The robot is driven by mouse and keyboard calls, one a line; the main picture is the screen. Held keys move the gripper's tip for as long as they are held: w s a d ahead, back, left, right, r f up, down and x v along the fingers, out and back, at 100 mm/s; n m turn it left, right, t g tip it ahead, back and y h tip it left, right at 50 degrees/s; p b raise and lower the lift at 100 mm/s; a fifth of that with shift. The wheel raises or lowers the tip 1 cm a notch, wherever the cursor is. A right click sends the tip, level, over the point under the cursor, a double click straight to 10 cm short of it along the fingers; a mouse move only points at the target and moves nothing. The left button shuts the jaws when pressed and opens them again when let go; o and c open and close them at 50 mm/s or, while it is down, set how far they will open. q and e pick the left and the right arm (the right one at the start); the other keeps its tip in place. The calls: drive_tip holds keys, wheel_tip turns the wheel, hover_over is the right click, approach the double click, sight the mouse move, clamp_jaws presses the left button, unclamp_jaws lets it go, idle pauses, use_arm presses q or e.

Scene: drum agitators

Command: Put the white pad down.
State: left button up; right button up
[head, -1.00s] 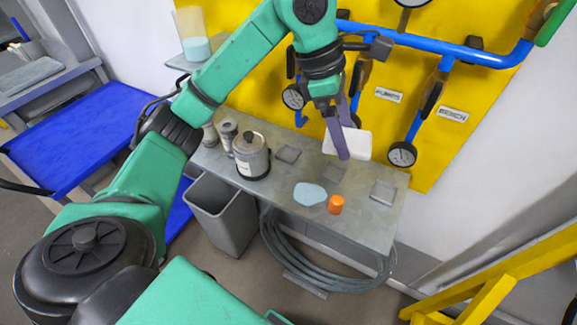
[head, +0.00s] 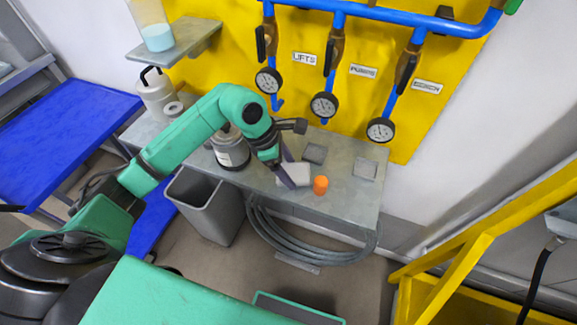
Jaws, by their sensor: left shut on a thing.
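The white pad (head: 297,173) is low over the front of the grey bench top (head: 345,189), just left of the orange cap (head: 320,185). My left gripper (head: 289,176) reaches down from the left with its purple fingers shut on the pad. One finger crosses the pad's near side and hides part of it. I cannot tell whether the pad touches the bench. My right gripper is not in view.
A grey can (head: 232,152) stands left of the gripper, partly behind my arm. Square grey plates (head: 315,153) lie on the bench, another (head: 365,169) to the right. Gauges (head: 324,105) hang behind. A bin (head: 207,205) and coiled hose (head: 310,240) are below.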

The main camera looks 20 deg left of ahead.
use_arm(q)
drive_tip(key=shift+f, duration=0.45)
drive_tip(key=o, duration=1.2)
drive_tip(key=shift+c, duration=0.2)
drive_tip(key=shift+r, duration=0.1)
drive_tip(key=shift+a+r, duration=0.15)
drive_tip(key=shift+r, duration=0.15)
drive_tip(key=b+v, duration=0.2)
drive_tip(key=v, duration=0.9)
drive_tip(key=shift+r, duration=0.3)
drive_tip(key=shift+s+a, duration=0.1)
